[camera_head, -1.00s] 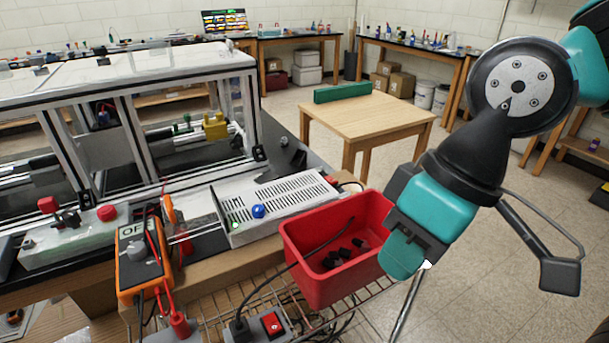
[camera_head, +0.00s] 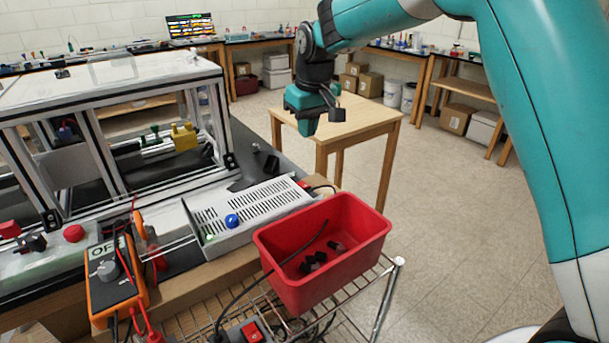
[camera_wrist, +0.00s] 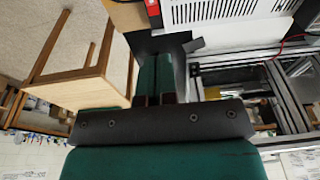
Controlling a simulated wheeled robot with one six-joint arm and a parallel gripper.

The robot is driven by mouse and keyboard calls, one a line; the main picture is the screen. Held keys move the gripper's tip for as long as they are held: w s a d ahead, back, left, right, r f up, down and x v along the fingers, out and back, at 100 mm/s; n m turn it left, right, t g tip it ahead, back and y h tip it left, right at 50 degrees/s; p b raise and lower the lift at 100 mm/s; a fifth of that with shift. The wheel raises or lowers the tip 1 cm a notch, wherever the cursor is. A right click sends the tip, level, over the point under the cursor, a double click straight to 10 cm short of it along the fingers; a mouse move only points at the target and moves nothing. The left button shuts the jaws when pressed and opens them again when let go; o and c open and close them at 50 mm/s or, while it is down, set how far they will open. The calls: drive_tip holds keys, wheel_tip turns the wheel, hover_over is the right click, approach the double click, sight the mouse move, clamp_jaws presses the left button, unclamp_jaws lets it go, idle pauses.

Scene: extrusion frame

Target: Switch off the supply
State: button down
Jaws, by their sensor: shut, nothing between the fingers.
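The supply (camera_head: 250,215) is a light grey metal box with a slotted top, on the bench edge. Its front has a blue knob (camera_head: 232,221) and a small green light (camera_head: 210,237). A red part (camera_head: 304,184) shows at its far right end; it also shows at the top of the wrist view (camera_wrist: 152,8), beside the slotted top (camera_wrist: 225,10). My gripper (camera_head: 308,128) hangs in the air beyond and above that end, pointing down. Its fingers (camera_wrist: 155,75) are together and empty. Whether the red part is a switch is unclear.
A red bin (camera_head: 322,250) with black pieces stands right of the supply. A red rocker switch (camera_head: 252,332) sits on a grey block below. An orange meter (camera_head: 115,280) and a framed enclosure (camera_head: 110,130) are at left. A wooden table (camera_head: 355,125) stands behind my gripper.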

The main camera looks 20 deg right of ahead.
drive_tip(key=shift+w+d+f, duration=0.15)
drive_tip(key=shift+w, duration=0.25)
drive_tip(key=shift+w+d+f, duration=0.1)
drive_tip(key=shift+w+f, duration=0.05)
drive_tip(key=shift+w, duration=0.25)
drive_tip(key=shift+f, duration=0.15)
drive_tip(key=p, duration=0.4)
approach(304, 185)
drive_tip(key=f, duration=0.3)
drive_tip(key=w+f, duration=0.1)
drive_tip(key=f, duration=0.1)
drive_tip(key=shift+a+f, duration=0.2)
drive_tip(key=shift+a, duration=0.15)
drive_tip(key=shift+s+f, duration=0.1)
drive_tip(key=shift+f, duration=0.55)
